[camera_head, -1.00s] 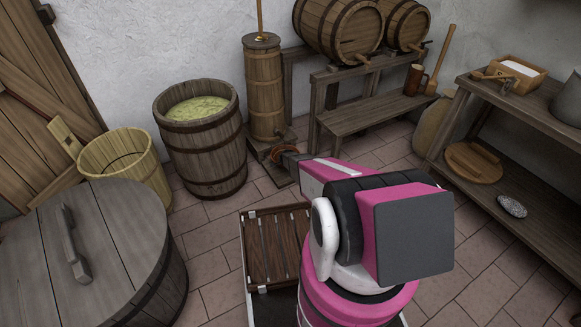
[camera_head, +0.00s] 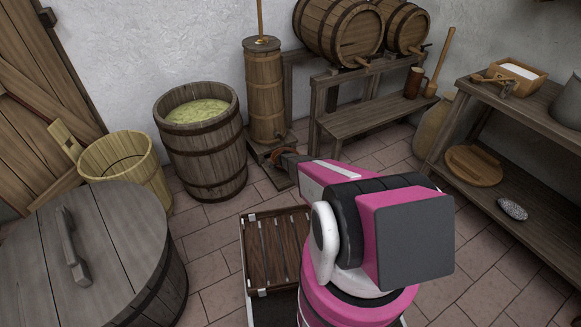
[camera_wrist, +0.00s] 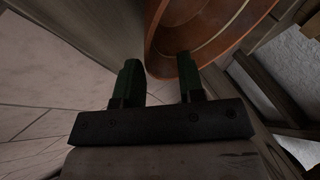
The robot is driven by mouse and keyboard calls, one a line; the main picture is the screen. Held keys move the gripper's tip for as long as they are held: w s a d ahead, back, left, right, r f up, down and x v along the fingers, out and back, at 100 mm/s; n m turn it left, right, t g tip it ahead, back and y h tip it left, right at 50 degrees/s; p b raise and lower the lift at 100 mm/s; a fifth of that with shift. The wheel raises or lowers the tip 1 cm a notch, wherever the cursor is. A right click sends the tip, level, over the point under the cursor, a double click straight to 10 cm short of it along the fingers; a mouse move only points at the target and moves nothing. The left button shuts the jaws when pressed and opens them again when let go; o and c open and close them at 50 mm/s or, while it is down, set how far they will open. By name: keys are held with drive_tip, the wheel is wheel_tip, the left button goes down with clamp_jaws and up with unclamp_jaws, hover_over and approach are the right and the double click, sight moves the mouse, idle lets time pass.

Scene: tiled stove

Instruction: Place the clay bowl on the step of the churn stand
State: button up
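The clay bowl (camera_head: 279,155) is reddish brown and shows in the head view at the low step of the churn stand (camera_head: 257,148), partly hidden by my gripper. In the wrist view, the bowl (camera_wrist: 215,35) fills the top middle, with its inside and curved rim showing. My gripper (camera_wrist: 158,75) has its two dark fingers well apart. The bowl's near wall lies between them, with the right finger over the inside and the left finger outside. I see a gap between the fingers. The head view does not show clearly whether the bowl rests flat on the step.
The tall churn (camera_head: 265,90) stands on the stand behind the bowl. A big tub (camera_head: 205,155) is close on the left, and a bench (camera_head: 365,118) with barrels above it is on the right. Floor between is clear.

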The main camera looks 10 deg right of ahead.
drive_tip(key=v, duration=0.8)
drive_tip(key=shift+r, duration=0.1)
drive_tip(key=s+a+r+n+g+y, duration=0.1)
drive_tip(key=s+r+n+g, duration=0.2)
drive_tip(key=s+r+n, duration=0.5)
drive_tip(key=s+a+r+n+g+y, duration=0.2)
drive_tip(key=s+r+n, duration=0.6)
drive_tip(key=s+r, duration=1.7)
wheel_tip(320, 180, up, 5)
drive_tip(key=shift+s+f+g, duration=0.15)
drive_tip(key=shift+s+g, duration=0.25)
drive_tip(key=shift+g, duration=0.2)
